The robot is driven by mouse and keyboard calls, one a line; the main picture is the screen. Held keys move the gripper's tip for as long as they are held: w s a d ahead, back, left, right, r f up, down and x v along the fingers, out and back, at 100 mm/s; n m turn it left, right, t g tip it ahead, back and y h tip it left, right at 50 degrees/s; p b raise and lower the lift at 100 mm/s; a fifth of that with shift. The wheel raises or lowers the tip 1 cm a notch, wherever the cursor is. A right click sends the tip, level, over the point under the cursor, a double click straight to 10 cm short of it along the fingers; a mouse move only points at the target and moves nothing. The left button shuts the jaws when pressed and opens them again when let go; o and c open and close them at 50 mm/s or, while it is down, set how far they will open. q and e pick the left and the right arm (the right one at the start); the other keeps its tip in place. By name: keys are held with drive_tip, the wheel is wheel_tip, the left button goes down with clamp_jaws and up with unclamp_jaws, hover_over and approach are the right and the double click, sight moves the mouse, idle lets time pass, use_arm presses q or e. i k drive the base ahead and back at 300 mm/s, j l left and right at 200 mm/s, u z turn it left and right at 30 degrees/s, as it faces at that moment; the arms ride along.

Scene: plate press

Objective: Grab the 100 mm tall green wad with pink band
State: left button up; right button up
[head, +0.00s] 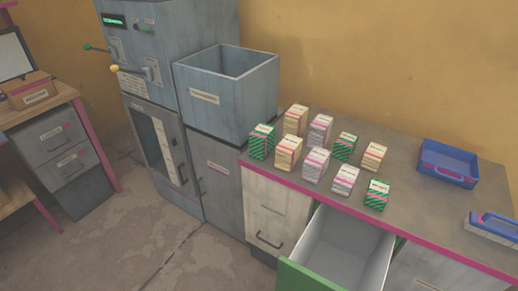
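Three green wads with pink bands stand on the grey counter (409,208). One green wad (262,142) is at the left end of the group and looks the tallest. A second green wad (345,147) is at the back right, and a third green wad (377,196) is at the front right, near the open drawer. Each has a pale label whose text is too small to read, so I cannot confirm which is 100 mm. Neither of my grippers is in view.
Several cream wads (288,154) and whitish-grey wads (316,165) stand close among the green ones. A drawer (343,247) is pulled open below the counter's front edge. A blue tray (448,163) lies at the right. A grey open bin (226,92) stands left of the counter.

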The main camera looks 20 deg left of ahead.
sight(261, 140)
drive_tip(key=k+j+z, duration=0.1)
drive_tip(key=j, duration=0.3)
drive_tip(key=i+j+z, duration=0.1)
drive_tip(key=j, duration=0.35)
drive_tip(key=i+j, duration=0.15)
drive_tip(key=j, duration=0.3)
drive_tip(key=i+j+z, duration=0.15)
drive_tip(key=j, duration=0.3)
drive_tip(key=i+j+z, duration=0.1)
drive_tip(key=j, duration=0.4)
